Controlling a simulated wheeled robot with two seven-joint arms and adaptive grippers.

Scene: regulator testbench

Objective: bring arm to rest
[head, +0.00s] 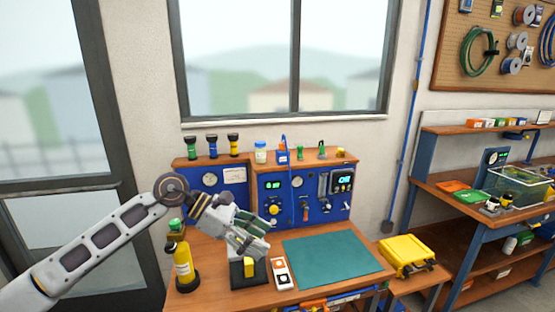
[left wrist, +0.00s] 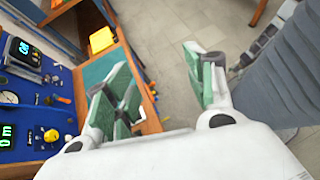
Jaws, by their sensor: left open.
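My left arm reaches in from the left in the head view. Its gripper (head: 246,236) hangs above the bench, over a black stand with a yellow piece (head: 249,266). In the left wrist view the two green-padded fingers (left wrist: 165,95) are spread wide apart with nothing between them, so the gripper is open and empty. My right gripper does not show in the head view.
The workbench has a blue regulator panel (head: 303,195) at the back and a green mat (head: 332,257) with a bare surface. A yellow bottle (head: 183,266) stands at the left. A yellow case (head: 406,252) lies on a lower surface to the right. A white two-button box (head: 282,274) lies beside the mat.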

